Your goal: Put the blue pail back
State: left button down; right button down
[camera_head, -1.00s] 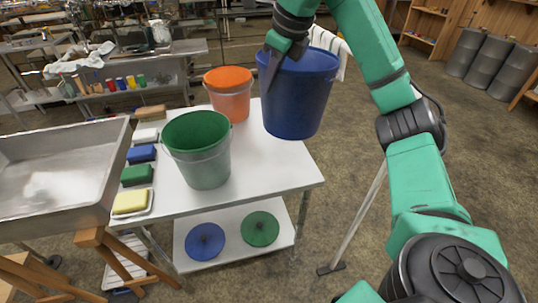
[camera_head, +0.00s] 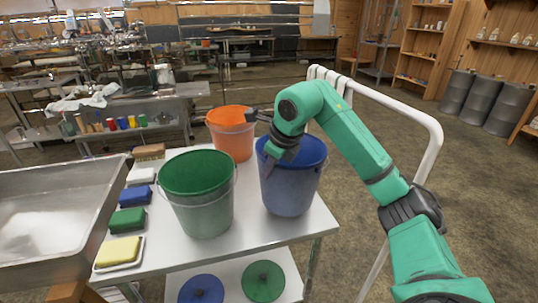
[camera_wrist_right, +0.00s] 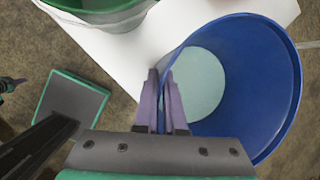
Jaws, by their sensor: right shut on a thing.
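The blue pail (camera_head: 290,185) is upright at the right end of the white table, right of the green pail (camera_head: 203,208) and in front of the orange pail (camera_head: 232,135). Its base appears to be at the tabletop; I cannot tell whether it touches. My right gripper (camera_head: 275,158) is shut on the left side of its rim. In the right wrist view the fingers (camera_wrist_right: 167,98) straddle the blue pail's wall (camera_wrist_right: 270,95), and its pale inner bottom shows empty.
A blue lid (camera_head: 201,290) and a green lid (camera_head: 263,281) lie on the lower shelf. A white rail (camera_head: 415,110) stands at the right.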

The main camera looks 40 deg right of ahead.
notch_tip(320, 180, down, 4)
jog(key=shift+r, duration=0.25)
jog(key=c, duration=1)
grip_release()
jog(key=shift+f, duration=0.1)
jog(key=shift+s, duration=0.1)
jog(key=v, duration=1.2)
jog(key=shift+a, duration=0.1)
